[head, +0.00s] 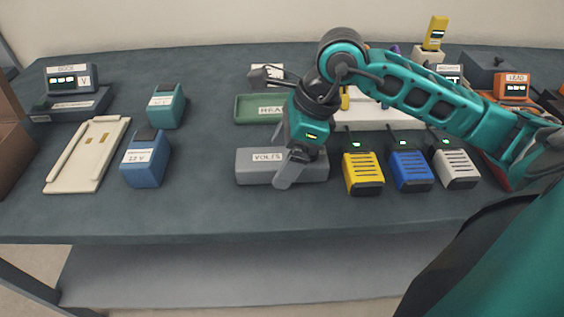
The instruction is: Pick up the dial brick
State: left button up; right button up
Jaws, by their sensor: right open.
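Two brick-shaped blocks stand on the left half of the table: a blue one (146,160) with a white label that seems to read 12 V, and a teal one (166,106) behind it with a smaller label. I see no clear dial on either, so I cannot tell which is the dial brick. My right gripper (287,160) is open, pointing down over the grey bin marked VOLTS (252,176). It hides part of that bin, and nothing shows between its fingers. My left gripper is out of view.
A cream tray (60,181) lies at the left, with a labelled device (72,79) behind it. A green bin (245,110) stands behind the grey one. Yellow (362,174), blue (410,171) and white (456,169) slotted units stand to the right. The table between blue brick and grey bin is clear.

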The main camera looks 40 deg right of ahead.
jog(key=c, duration=1.3)
jog(key=shift+c, duration=0.2)
